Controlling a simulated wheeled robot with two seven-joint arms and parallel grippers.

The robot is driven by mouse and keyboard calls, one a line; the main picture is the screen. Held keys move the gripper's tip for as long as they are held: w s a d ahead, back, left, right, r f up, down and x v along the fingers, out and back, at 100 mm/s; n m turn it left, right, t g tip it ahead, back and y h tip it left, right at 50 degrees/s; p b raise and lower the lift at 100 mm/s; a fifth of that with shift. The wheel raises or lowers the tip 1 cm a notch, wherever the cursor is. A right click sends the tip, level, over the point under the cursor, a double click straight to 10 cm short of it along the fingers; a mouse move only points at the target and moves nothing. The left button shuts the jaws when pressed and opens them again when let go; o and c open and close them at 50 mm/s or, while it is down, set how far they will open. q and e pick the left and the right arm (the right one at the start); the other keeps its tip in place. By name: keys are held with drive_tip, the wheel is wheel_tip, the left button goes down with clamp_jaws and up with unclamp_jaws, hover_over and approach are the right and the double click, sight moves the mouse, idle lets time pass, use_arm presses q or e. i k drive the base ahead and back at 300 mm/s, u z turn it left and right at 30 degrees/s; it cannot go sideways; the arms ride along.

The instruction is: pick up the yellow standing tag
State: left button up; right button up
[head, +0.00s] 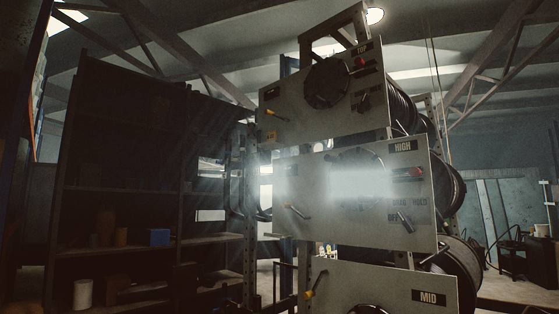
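I cannot make out a yellow standing tag for certain. A small orange-yellow patch (270,137) shows at the lower left of the panel marked TOP (295,105), too small to identify. Yellow-orange handle ends show on the TOP panel (270,113), the panel marked HIGH (350,225) and the panel marked MID (375,285). Neither of my grippers is in view.
The panels are stacked on a rack with dark hose reels (455,190) behind their right side. Dark shelving (120,140) on the left holds a blue box (160,237) and a pale cylinder (82,293). A workbench area (520,255) lies at the right.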

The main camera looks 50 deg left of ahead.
sight(270, 135)
drive_tip(key=u, duration=1.55)
drive_tip(key=i, duration=1.25)
drive_tip(key=z, duration=0.7)
